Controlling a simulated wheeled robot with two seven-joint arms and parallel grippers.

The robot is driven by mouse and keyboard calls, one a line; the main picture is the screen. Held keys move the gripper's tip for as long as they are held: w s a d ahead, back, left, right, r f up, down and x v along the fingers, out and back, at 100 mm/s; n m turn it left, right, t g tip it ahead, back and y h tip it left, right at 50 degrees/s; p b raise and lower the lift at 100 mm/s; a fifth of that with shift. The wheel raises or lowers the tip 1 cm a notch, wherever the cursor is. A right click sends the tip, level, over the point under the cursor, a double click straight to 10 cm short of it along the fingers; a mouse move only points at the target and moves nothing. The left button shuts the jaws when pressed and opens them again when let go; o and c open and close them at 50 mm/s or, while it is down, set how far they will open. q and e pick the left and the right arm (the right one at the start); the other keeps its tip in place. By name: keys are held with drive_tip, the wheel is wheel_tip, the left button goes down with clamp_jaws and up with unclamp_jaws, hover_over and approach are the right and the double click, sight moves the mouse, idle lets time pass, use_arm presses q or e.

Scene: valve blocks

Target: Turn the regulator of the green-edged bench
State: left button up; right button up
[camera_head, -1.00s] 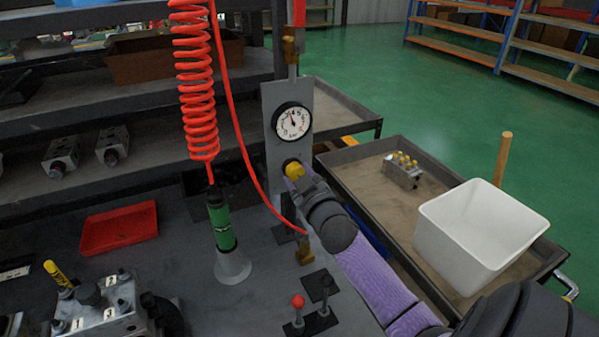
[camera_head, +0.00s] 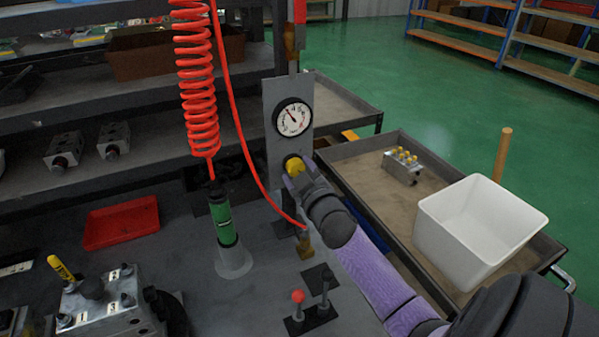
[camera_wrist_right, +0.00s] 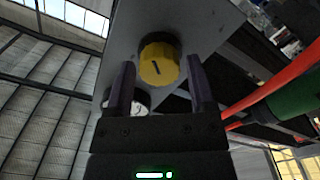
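The regulator is a yellow knob (camera_head: 294,166) on a grey upright plate (camera_head: 273,150), below a round white gauge (camera_head: 292,118) whose needle points up and left. My right gripper (camera_head: 291,180) is at the knob and partly covers it. In the right wrist view the knob (camera_wrist_right: 158,64) has a dark line on its face and lies between the two fingers of my right gripper (camera_wrist_right: 160,66). The fingers are open, with a visible gap on each side of the knob. The plate stands on a grey bench (camera_head: 265,295); I see no green edge on it. My left gripper is not in view.
A red coiled hose (camera_head: 198,85) hangs to a green cylinder (camera_head: 222,220) left of the plate. A thin red hose curves close by the plate. A red-topped lever (camera_head: 298,297) stands in front. A cart with a white bin (camera_head: 478,232) is at right.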

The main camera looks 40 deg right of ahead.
drive_tip(key=shift+o, duration=0.9)
drive_tip(key=p+v, duration=0.1)
drive_tip(key=v, duration=0.9)
drive_tip(key=shift+p, duration=0.4)
